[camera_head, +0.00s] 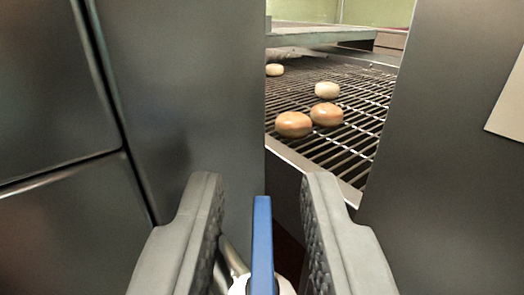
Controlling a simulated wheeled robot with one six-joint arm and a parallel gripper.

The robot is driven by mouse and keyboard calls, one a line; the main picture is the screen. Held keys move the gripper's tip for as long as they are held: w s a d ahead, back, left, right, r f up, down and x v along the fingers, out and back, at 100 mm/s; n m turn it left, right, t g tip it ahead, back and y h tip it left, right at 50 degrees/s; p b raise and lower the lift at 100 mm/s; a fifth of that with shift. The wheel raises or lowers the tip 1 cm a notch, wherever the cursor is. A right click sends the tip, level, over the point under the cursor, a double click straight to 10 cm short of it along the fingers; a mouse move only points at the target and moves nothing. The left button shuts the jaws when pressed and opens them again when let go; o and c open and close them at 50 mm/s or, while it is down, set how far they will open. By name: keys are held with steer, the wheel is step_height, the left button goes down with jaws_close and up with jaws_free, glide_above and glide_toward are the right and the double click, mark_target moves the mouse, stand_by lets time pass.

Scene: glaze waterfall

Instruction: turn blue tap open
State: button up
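The blue tap (263,240) is a narrow blue lever that stands on a white and metal fitting at the bottom middle of the view. My gripper (258,190) is open, with one grey padded finger on each side of the blue lever. Dark gaps show between the lever and both fingers, so neither seems to touch it. The lower part of the fitting is cut off by the bottom edge of the picture.
Dark metal panels stand at left and right (445,150). Between them, a wire conveyor grate (345,95) carries several round buns, one of them a golden bun (293,124). A metal pipe runs beside the tap, low between the fingers.

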steer(key=shift+w, duration=0.4)
jaws_close()
steer(key=shift+n+y, duration=0.4)
steer(key=shift+y, duration=0.3)
steer(key=shift+a+n+g+y, duration=0.15)
steer(key=shift+n+g+y, duration=0.25)
steer(key=shift+n+y, duration=1.05)
steer(key=shift+s+a+n+g+y, duration=0.1)
steer(key=shift+n+g+y, duration=0.4)
steer(key=shift+y, duration=0.6)
steer(key=shift+a+n+g+y, duration=0.1)
steer(key=shift+n+g+y, duration=0.35)
steer(key=shift+y, duration=0.6)
steer(key=shift+r, duration=0.1)
